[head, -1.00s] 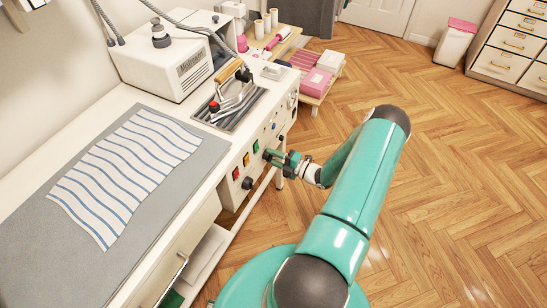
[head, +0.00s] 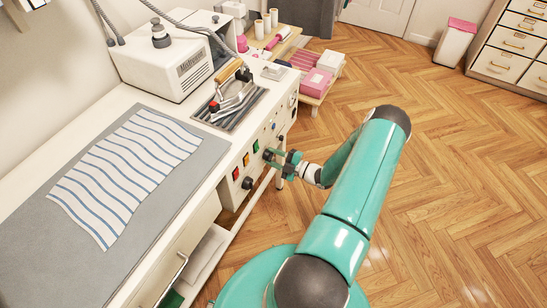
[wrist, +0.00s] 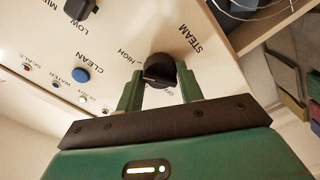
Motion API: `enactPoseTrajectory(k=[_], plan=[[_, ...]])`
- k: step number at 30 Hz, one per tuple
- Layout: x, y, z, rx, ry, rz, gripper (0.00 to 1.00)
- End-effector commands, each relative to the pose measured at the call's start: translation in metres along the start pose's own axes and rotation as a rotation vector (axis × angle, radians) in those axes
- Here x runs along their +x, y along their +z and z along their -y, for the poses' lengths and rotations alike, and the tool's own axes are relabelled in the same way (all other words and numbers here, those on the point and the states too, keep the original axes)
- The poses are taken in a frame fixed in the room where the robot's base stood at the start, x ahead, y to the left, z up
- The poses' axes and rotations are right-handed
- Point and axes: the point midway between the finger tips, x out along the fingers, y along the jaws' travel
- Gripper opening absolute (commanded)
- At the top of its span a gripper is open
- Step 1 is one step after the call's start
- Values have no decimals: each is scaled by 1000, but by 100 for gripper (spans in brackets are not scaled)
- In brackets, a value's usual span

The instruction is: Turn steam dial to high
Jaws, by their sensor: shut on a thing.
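The black round steam dial (wrist: 160,68) is on the white control panel (wrist: 112,40), beside the printed words STEAM, HIGH and OFF. My gripper (wrist: 159,80) has its two green fingers shut on the dial, one on each side. Where the dial's mark points is too unclear to tell. In the head view my gripper (head: 272,156) meets the front panel of the ironing station, and the dial is hidden behind it.
Near the dial are a blue button (wrist: 80,76) marked CLEAN, smaller lamps and another black knob (wrist: 78,8). The iron (head: 232,98) rests on its grate above the panel. A low shelf with pink boxes (head: 316,80) stands beyond.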

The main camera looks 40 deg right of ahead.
Motion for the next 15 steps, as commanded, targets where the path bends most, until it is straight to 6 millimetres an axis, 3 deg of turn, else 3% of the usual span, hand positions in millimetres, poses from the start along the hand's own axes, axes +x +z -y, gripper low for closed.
enactPoseTrajectory(k=[5, 6, 9, 15], plan=[[-1, 0, 0, 2, 0, 1, 14], [-1, 0, 0, 1, 0, 1, 41], [-1, 0, 0, 1, 0, 1, 58], [0, 0, 0, 0, 0, 1, 58]])
